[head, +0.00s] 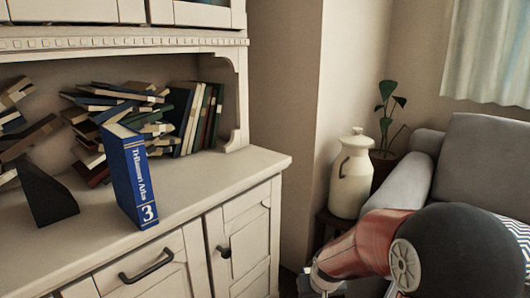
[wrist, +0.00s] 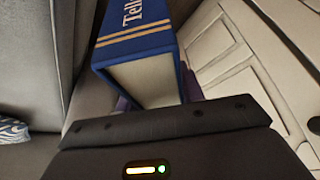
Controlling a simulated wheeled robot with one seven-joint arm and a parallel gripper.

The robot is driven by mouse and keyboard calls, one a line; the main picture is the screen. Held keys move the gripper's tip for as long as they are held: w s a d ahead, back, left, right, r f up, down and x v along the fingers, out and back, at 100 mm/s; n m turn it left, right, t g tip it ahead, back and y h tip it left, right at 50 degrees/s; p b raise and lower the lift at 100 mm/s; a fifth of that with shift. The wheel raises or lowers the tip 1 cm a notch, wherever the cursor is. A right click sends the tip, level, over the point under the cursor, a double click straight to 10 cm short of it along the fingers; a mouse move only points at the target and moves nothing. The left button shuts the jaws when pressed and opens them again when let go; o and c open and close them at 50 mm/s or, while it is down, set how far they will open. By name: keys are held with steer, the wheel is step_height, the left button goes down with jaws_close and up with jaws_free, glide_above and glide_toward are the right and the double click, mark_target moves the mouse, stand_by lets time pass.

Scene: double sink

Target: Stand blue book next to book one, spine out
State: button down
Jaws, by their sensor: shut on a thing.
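A blue book (wrist: 135,38) with a gold band and gold letters starting "Tell" is in my gripper (wrist: 157,98) in the wrist view. Its pale page block (wrist: 145,82) faces the camera, and its far end runs out of the picture. My gripper is shut on it; the fingers are mostly hidden. In the head view neither the held book nor the gripper shows. Another blue book (head: 133,180), marked 3, stands upright on the cabinet top (head: 195,185), its lettered spine facing out. It appears to be the task's book one.
A black bookend-like wedge (head: 45,195) stands left of the standing book. Jumbled books (head: 125,105) and a leaning row (head: 198,118) are behind. Cabinet top right of the standing book is clear. A milk can (head: 351,180), plant (head: 388,110) and sofa (head: 465,160) are right.

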step_height(320, 180, down, 6)
steer(key=w+d+m, duration=0.1)
steer(key=d, duration=0.1)
steer(key=shift+w+r, duration=0.25)
steer(key=shift+w, duration=0.1)
steer(key=s+f, duration=0.4)
steer(key=f, duration=0.1)
steer(key=shift+d+f, duration=0.1)
steer(key=shift+s+f, duration=0.2)
steer(key=shift+s, duration=0.05)
